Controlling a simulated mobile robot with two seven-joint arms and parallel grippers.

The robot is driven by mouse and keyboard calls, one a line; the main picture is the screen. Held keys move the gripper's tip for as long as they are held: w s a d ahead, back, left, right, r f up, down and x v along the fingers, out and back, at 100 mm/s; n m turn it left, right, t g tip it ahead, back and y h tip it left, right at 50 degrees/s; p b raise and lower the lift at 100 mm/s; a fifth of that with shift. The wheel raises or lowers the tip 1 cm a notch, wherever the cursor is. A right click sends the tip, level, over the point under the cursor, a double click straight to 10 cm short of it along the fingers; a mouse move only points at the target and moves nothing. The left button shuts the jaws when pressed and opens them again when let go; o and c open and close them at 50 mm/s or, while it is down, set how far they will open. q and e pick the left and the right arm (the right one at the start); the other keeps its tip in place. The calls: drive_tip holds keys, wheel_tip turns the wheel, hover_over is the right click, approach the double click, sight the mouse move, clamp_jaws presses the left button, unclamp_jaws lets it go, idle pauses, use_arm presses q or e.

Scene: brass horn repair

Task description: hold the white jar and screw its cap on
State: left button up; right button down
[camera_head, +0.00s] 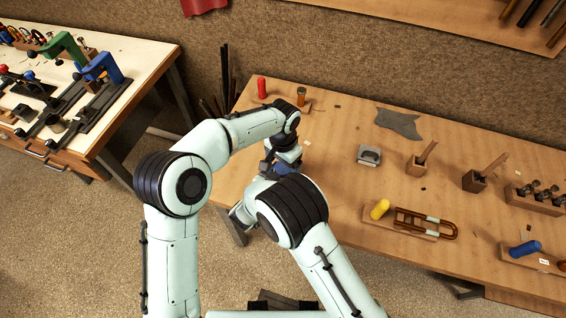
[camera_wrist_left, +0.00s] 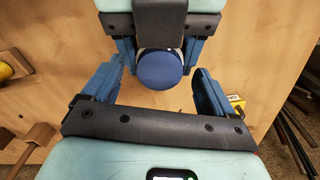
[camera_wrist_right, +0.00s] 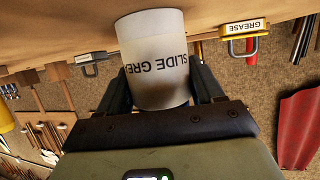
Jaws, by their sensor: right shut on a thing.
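The white jar (camera_wrist_right: 155,60), with the letters "SLIDE GRE" showing upside down in the right wrist view, is between the fingers of my right gripper (camera_wrist_right: 160,88), which is shut on it. In the left wrist view a round blue cap (camera_wrist_left: 160,76) sits over the jar, with a thin pale rim showing behind it. I cannot tell how tightly it is seated. My left gripper (camera_wrist_left: 157,92) is open, its blue fingers on either side of the cap with gaps between. In the head view, my arms mostly hide the jar and cap.
The wooden table (camera_head: 330,135) carries a red cylinder (camera_head: 262,87), a grey cloth (camera_head: 398,123), a grey block (camera_head: 369,155), wooden blocks and a yellow-handled tool (camera_head: 380,209) to the right. A second bench (camera_head: 150,58) stands left. A yellow holder labelled GREASE (camera_wrist_right: 243,43) shows near the jar.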

use_arm(q)
drive_tip(key=shift+r, duration=2.25)
drive_tip(key=shift+o, duration=1.2)
drive_tip(key=shift+r, duration=0.1)
wheel_tip(320, 180, up, 12)
